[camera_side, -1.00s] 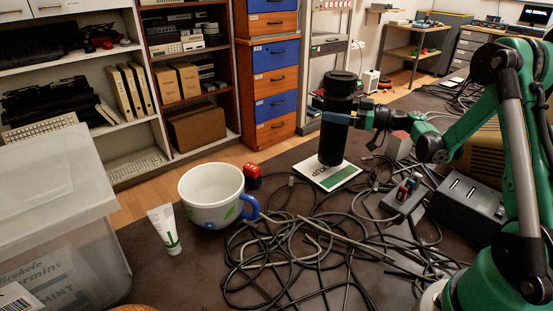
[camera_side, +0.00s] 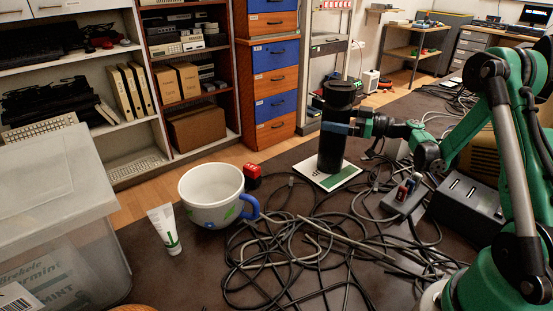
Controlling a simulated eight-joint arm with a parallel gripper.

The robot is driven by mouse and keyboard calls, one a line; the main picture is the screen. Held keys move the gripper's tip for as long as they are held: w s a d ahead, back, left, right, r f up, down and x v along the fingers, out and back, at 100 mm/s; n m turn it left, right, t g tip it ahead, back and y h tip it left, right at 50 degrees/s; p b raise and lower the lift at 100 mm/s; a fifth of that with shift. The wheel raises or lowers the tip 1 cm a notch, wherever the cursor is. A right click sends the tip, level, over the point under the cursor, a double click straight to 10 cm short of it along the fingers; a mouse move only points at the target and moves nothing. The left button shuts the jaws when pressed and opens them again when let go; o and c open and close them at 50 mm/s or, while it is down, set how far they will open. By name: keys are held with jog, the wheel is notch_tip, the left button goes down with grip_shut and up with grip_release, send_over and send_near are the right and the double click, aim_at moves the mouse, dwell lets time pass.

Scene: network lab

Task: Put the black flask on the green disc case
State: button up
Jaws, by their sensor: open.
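The black flask (camera_side: 332,154) stands upright on the green and white disc case (camera_side: 346,177), which lies flat on the dark table. The flask covers part of the case. My gripper (camera_side: 338,127) is open at the flask's upper half, with a blue-grey finger across the flask's near side. The other finger is hidden behind the flask, and I cannot tell whether the fingers touch it.
A white mug (camera_side: 212,197) with a blue handle and a white tube (camera_side: 164,230) stand left. A red block (camera_side: 252,175) is behind the mug. Tangled black cables (camera_side: 310,250) cover the table's middle. A translucent bin (camera_side: 60,215) is far left, a black box (camera_side: 467,201) right.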

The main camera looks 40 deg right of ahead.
jog(key=v, duration=1.2)
